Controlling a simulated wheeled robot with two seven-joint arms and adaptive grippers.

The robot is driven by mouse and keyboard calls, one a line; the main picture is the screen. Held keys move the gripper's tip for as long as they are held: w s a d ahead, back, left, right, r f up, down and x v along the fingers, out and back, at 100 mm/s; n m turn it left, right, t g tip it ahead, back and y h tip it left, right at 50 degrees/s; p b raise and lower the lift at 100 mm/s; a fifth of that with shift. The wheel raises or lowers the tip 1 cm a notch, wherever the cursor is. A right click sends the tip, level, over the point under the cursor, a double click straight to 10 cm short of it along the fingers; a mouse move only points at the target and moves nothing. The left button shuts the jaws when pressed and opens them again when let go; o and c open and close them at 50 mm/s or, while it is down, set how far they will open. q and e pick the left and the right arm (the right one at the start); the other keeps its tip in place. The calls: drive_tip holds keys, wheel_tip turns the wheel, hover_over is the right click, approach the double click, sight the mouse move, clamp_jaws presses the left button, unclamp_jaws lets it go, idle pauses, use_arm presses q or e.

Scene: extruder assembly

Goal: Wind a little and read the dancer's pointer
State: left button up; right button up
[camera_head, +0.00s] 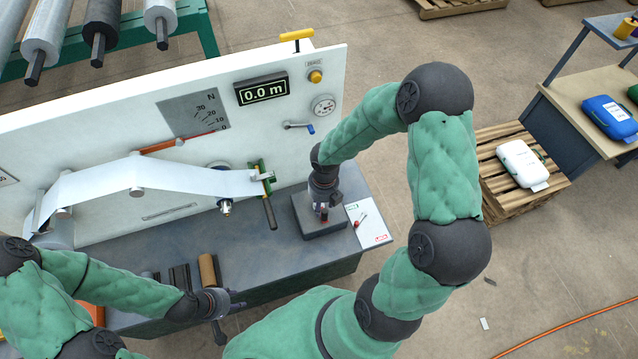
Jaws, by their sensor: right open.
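The dancer's red arm (160,146) lies on the white panel, tilted slightly up to the right. Its tip is near the 0 end of the grey scale plate (186,112), marked 0 to 30. The black display (262,90) reads 0.0 m. A small crank with a blue grip (306,127) sits on the panel. My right gripper (323,214) is open, pointing down over a dark block. My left gripper (221,322) is low at the table's front edge; its fingers are unclear.
A yellow knob (315,76) and a round gauge (323,106) are on the panel's right. A card with a red item (367,224) lies right of the block. A brown roll (208,269) and dark bars (180,278) lie near my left gripper. The table middle is clear.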

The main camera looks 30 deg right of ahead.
sight(325, 211)
drive_tip(key=shift+w+d+r+n, duration=0.4)
drive_tip(key=shift+d+r+n, duration=0.25)
drive_tip(key=shift+d+n, duration=0.2)
drive_tip(key=shift+f, duration=0.1)
wheel_tip(325, 211, down, 10)
drive_tip(key=b, duration=1)
drive_tip(key=shift+b, duration=0.3)
drive_tip(key=shift+r, duration=0.3)
drive_tip(key=shift+p, duration=0.45)
clamp_jaws()
